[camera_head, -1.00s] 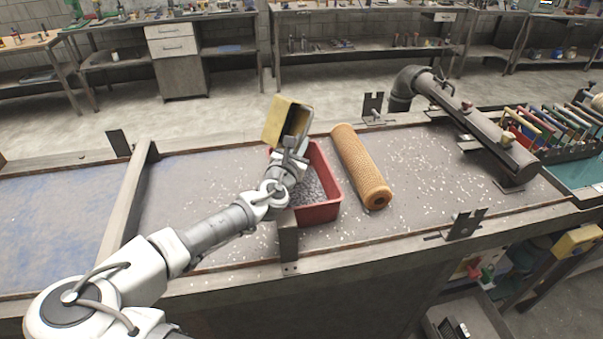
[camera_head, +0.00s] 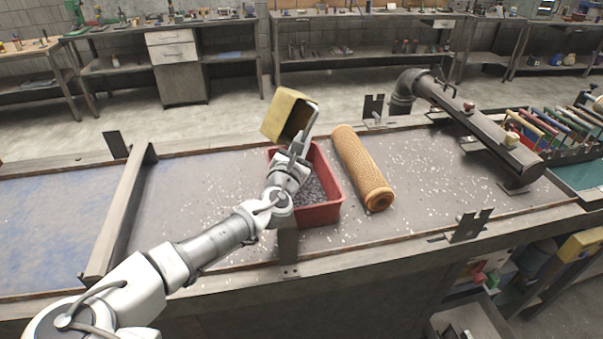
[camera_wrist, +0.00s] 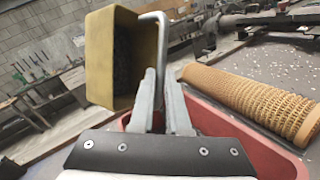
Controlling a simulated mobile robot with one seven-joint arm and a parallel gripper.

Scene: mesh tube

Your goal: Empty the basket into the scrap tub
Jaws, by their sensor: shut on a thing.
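The basket is a yellow box (camera_head: 283,115) with a grey bar-like handle, held above the far side of the scrap tub in the head view. It is tilted, its dark open mouth turned to the right. In the wrist view the basket (camera_wrist: 101,60) is at upper left; its inside is dark, and I cannot tell how much it holds. My gripper (camera_head: 299,148) is shut on the handle; its fingers (camera_wrist: 165,98) show close together on it in the wrist view. The scrap tub (camera_head: 322,214) is red, stands on the bench and holds grey bits. My arm hides part of it.
An orange mesh tube (camera_head: 361,167) lies right of the tub and also shows in the wrist view (camera_wrist: 250,100). A dark pipe (camera_head: 470,120) and a tool rack (camera_head: 550,135) stand farther right. Pale bits litter the bench. A metal bar (camera_head: 120,220) crosses it at left.

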